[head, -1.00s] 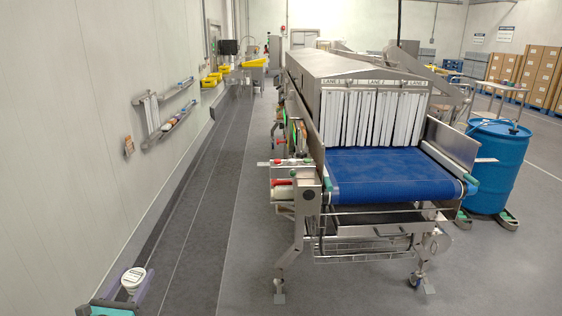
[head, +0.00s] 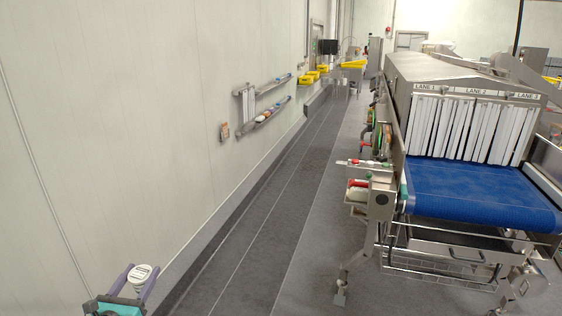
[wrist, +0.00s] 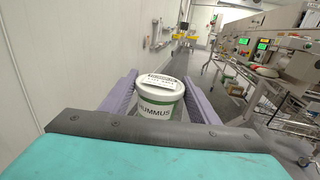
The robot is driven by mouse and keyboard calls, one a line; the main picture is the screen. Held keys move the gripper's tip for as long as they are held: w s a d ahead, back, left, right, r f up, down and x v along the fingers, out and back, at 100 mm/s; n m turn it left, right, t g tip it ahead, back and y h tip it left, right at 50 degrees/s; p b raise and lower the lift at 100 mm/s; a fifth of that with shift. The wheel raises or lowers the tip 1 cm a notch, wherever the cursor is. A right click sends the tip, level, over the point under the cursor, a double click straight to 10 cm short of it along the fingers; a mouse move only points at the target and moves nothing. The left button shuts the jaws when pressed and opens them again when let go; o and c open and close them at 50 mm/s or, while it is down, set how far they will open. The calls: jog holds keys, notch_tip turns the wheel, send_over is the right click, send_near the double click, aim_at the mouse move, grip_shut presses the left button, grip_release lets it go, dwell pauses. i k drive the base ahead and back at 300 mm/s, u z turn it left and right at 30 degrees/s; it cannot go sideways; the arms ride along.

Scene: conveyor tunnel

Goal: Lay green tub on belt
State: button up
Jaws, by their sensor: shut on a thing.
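A white tub (wrist: 160,97) with a green band and the word HUMMUS is held upright between the two purple fingers of my gripper (wrist: 160,92) in the wrist view. The lid carries a label. In the head view the tub (head: 141,272) and my gripper (head: 139,280) are at the bottom left, beside the wall. The blue belt (head: 478,190) is at the right, coming out of the tunnel under white strip curtains. The tub is well apart from the belt.
The steel tunnel (head: 455,78) has a side frame with legs and a wire rack (head: 440,264) below the belt. Wall shelves (head: 266,113) hang at left. A dark floor lane (head: 268,195) between wall and conveyor is clear.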

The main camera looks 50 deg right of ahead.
aim_at(500, 187)
jog(key=u, duration=1.1)
jog(key=k, duration=0.75)
jog(key=u, duration=0.4)
jog(key=k, duration=2.05)
